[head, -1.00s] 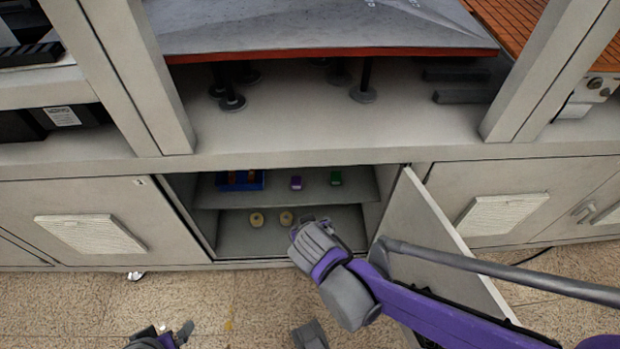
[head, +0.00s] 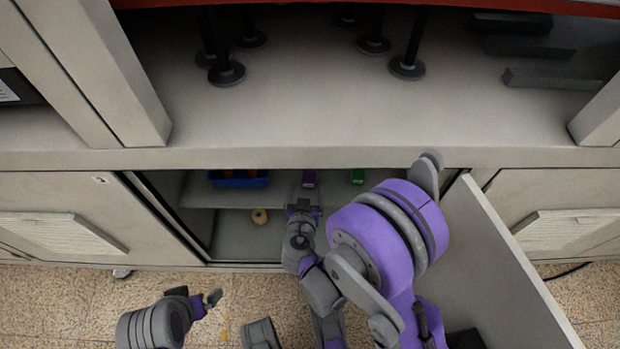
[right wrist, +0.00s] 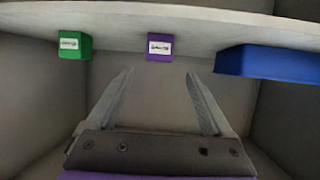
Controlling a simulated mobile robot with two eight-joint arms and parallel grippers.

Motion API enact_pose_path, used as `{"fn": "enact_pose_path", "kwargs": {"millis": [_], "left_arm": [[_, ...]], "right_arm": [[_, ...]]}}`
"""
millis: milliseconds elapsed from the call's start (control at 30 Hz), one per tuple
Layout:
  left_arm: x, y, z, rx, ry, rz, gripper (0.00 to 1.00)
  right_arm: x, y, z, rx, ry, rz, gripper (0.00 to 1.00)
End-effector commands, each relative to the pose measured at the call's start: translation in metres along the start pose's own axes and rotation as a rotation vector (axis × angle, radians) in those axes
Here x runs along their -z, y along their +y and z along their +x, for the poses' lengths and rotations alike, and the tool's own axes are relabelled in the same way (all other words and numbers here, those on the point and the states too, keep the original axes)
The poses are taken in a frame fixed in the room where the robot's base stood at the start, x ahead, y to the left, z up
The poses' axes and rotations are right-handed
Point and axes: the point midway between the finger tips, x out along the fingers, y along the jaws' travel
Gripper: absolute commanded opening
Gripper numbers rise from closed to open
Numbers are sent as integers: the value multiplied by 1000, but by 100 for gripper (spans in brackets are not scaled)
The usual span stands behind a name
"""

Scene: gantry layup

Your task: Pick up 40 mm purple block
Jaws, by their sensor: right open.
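The purple block (head: 309,179) sits on the upper shelf of the open cabinet, between a blue bin and a green block. In the head view my right arm reaches into the cabinet just below the purple block. My left gripper (head: 207,301) is low at the left, outside the cabinet; its jaw state is unclear.
The green block (head: 357,176) and the blue bin (head: 238,182) share the upper shelf (head: 197,194). A tan round piece (head: 260,216) is on the lower level. The cabinet door (head: 500,262) stands open at right.

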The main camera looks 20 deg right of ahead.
Motion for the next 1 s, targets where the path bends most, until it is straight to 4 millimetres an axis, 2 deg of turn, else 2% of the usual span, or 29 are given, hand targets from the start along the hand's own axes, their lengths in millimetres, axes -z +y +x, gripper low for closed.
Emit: {"fn": "enact_pose_path", "kwargs": {"millis": [33,267,533,800,867,1000], "left_arm": [[-1,0,3,0,-1,0,100],[-2,0,7,0,-2,0,100],[-4,0,19,0,-4,0,100],[-4,0,19,0,-4,0,100],[-4,0,19,0,-4,0,100],[-4,0,19,0,-4,0,100]], "right_arm": [[-2,1,10,-4,-1,1,85],[-2,2,28,-2,-1,1,85],[-6,3,67,-3,-1,0,85],[-4,3,73,-1,-1,0,85],[-4,3,72,-1,-1,0,76],[-4,2,72,-1,-1,0,51]]}}
